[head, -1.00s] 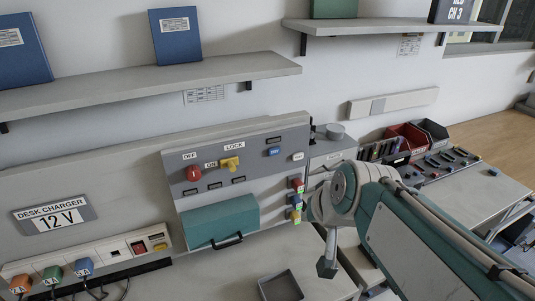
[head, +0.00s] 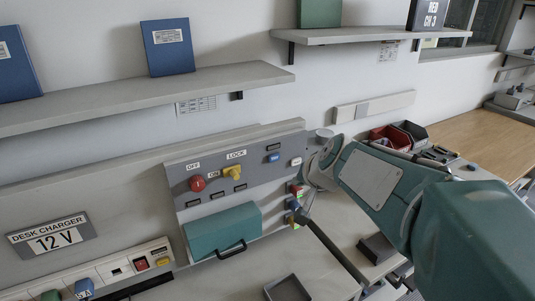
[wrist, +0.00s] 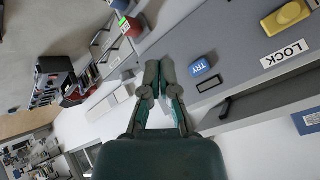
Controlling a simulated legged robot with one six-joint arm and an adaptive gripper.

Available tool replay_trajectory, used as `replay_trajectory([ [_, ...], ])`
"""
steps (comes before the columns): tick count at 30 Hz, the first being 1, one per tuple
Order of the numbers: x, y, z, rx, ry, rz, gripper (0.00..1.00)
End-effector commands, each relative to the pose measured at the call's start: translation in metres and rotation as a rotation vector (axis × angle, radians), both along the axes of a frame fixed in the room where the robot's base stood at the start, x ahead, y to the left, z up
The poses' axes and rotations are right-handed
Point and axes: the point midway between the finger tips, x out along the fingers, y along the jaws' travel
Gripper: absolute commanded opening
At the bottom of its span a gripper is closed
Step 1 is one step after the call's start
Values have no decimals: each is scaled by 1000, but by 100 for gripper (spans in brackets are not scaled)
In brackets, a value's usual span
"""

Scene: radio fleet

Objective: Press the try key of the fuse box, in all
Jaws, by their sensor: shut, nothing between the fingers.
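The fuse box (head: 246,178) is a grey wall panel with a red knob, a yellow lock knob and a teal cover at its lower part. Its blue try key (head: 273,158) sits at the upper right, left of a small white button. In the wrist view the try key (wrist: 199,67), lettered TRY, is just right of my gripper (wrist: 160,64), with a gap in the picture. My gripper is shut and empty, its fingertips side by side in front of the panel. I cannot tell their distance from its surface. In the head view my arm hides the fingers.
Red, blue and yellow parts (head: 295,204) line the box's right edge. A dark tray (head: 287,289) lies on the desk below. A shelf (head: 150,93) runs above.

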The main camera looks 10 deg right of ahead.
Motion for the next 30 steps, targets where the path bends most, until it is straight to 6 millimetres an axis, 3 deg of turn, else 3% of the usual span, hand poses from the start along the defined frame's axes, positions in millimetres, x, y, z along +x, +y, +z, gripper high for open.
replay_trajectory([
  [18, 69, 23, 0, 0, 1, 0, 0],
  [30, 76, 25, 0, -1, 0, 1, 0],
])
